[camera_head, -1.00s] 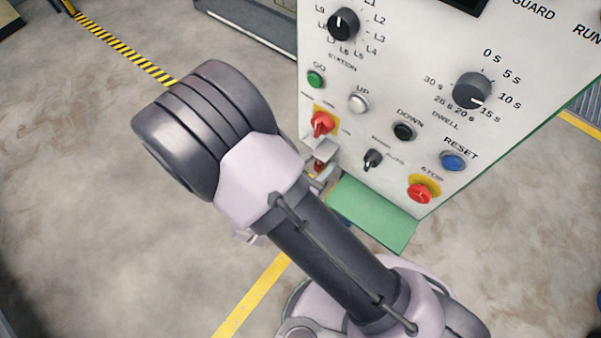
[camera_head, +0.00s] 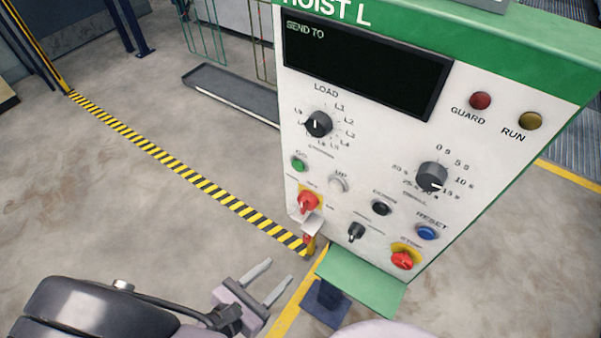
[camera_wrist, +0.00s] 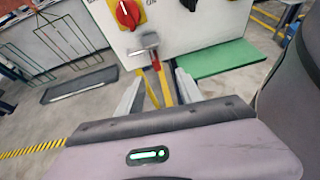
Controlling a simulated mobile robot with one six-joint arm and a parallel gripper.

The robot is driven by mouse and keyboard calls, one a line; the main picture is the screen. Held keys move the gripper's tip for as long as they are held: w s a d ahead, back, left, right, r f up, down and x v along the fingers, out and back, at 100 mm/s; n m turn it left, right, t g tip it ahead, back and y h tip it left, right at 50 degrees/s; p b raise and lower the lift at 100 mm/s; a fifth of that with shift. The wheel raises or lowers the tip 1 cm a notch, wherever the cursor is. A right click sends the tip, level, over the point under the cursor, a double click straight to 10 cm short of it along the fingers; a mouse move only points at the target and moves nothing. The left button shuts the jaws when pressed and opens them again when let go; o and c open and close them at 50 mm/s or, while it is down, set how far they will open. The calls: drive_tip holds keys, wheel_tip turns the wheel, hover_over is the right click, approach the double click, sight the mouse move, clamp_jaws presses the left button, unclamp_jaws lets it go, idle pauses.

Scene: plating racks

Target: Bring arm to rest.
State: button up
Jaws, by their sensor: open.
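My gripper (camera_head: 268,283) is open and empty, low in the head view, with its two grey fingers pointing up and to the right. It is to the lower left of the hoist control panel (camera_head: 290,120) and apart from it. In the wrist view, my gripper (camera_wrist: 158,90) has its fingers spread on either side, with yellow floor marking and the panel's lower edge seen between and beyond them. A red rotary switch (camera_head: 308,203) on a yellow plate, with a small grey bracket (camera_head: 312,224) under it, sits at the panel's lower left.
The panel carries a dark display (camera_head: 365,68), knobs and several buttons, including a red stop button (camera_head: 402,260). A green shelf (camera_head: 362,282) juts out below. A black-and-yellow floor strip (camera_head: 180,170) runs left of the panel. A dark tray (camera_head: 232,92) lies behind. The floor at left is clear.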

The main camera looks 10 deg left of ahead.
drive_tip(key=w+d+r+m+g+y, duration=0.1)
drive_tip(key=d+r+m+g+y, duration=0.2)
drive_tip(key=d+r+m, duration=0.7)
drive_tip(key=w+d+r+m+g+y, duration=0.2)
drive_tip(key=d+r+m, duration=0.9)
drive_tip(key=m, duration=1.3)
wheel_tip(320, 180, up, 4)
drive_tip(key=g+y+b, duration=0.1)
drive_tip(key=y, duration=0.1)
drive_tip(key=shift+w+f+m+y, duration=0.25)
drive_tip(key=shift+w+m+y, duration=0.05)
drive_tip(key=shift+m+y, duration=0.1)
